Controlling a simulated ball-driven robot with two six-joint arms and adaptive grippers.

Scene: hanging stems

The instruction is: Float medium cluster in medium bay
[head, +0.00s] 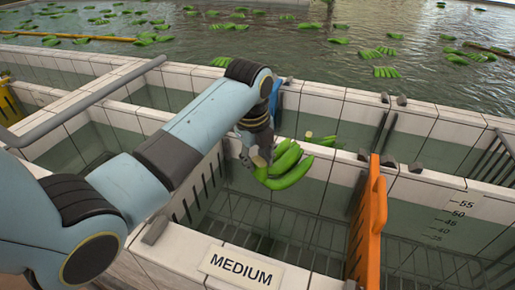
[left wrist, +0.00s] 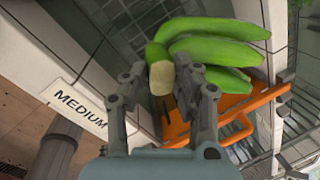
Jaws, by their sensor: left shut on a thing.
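A cluster of green bananas (head: 288,172) hangs from my left gripper (head: 250,155) over the bay behind the white MEDIUM sign (head: 241,268). In the left wrist view the two fingers of my left gripper (left wrist: 167,92) stand on either side of the cluster's pale cut stem (left wrist: 161,78), and the green fingers of the cluster (left wrist: 215,45) spread beyond it. The medium bay (head: 215,240) has white tiled walls, greenish water and a barred rack low down. Whether the cluster touches the water cannot be told. My right gripper is not in view.
An orange slotted gate (head: 369,232) stands upright at the bay's right side. It also shows in the left wrist view (left wrist: 225,110), close below the bananas. A depth scale (head: 455,220) marks the right bay's wall. Several clusters float in the large pool (head: 290,60) behind.

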